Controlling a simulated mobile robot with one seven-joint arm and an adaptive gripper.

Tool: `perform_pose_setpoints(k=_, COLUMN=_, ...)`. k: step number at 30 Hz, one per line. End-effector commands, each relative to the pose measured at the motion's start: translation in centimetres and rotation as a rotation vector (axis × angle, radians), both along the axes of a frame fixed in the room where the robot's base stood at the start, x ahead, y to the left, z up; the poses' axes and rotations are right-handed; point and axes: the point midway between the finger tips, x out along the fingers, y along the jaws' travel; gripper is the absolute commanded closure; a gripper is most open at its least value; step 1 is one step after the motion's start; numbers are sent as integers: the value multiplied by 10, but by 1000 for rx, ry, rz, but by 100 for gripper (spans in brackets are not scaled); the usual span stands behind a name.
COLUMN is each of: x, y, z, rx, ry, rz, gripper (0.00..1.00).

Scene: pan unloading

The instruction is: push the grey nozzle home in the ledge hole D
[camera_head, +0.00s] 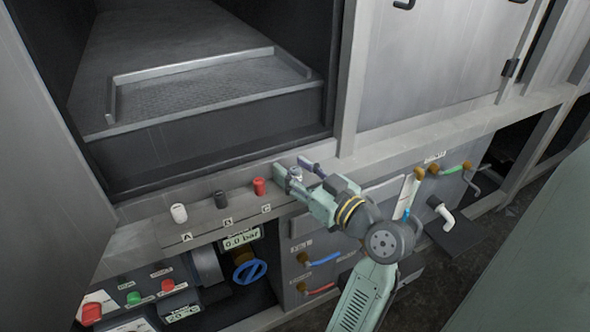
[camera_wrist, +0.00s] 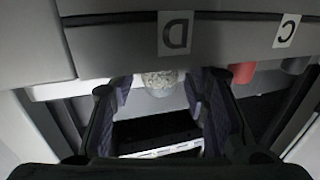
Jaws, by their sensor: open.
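The grey nozzle (camera_head: 296,173) stands at the ledge's D position, between the two fingers of my gripper (camera_head: 292,166) in the head view. In the wrist view the nozzle (camera_wrist: 160,82) shows between the spread, dark-padded fingers (camera_wrist: 166,92), with gaps on both sides. My gripper is open and I see no finger gripping the nozzle. The ledge (camera_head: 222,215) carries an upside-down D label (camera_wrist: 175,33) in the wrist view. Hole D itself is hidden by the nozzle and fingers, so its seating depth cannot be told.
A red nozzle (camera_head: 259,187) at C is the nearest neighbour. A black nozzle (camera_head: 221,199) at B and a white one (camera_head: 179,213) at A stand further left. Behind the ledge is an open compartment with a tray (camera_head: 200,69). Valves and a gauge sit below.

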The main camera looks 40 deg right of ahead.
Motion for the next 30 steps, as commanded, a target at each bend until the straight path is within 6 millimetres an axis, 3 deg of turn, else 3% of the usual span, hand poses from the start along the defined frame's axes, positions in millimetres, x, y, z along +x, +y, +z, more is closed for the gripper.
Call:
perform_pose_setpoints(k=8, x=0, y=0, z=7, rx=-2, ry=-1, rz=0, gripper=58)
perform_pose_setpoints(k=21, x=0, y=0, z=84, rx=-5, ry=-2, rz=0, gripper=58)
perform_pose_setpoints(k=30, x=0, y=0, z=100, rx=1, ry=0, rz=0, gripper=58)
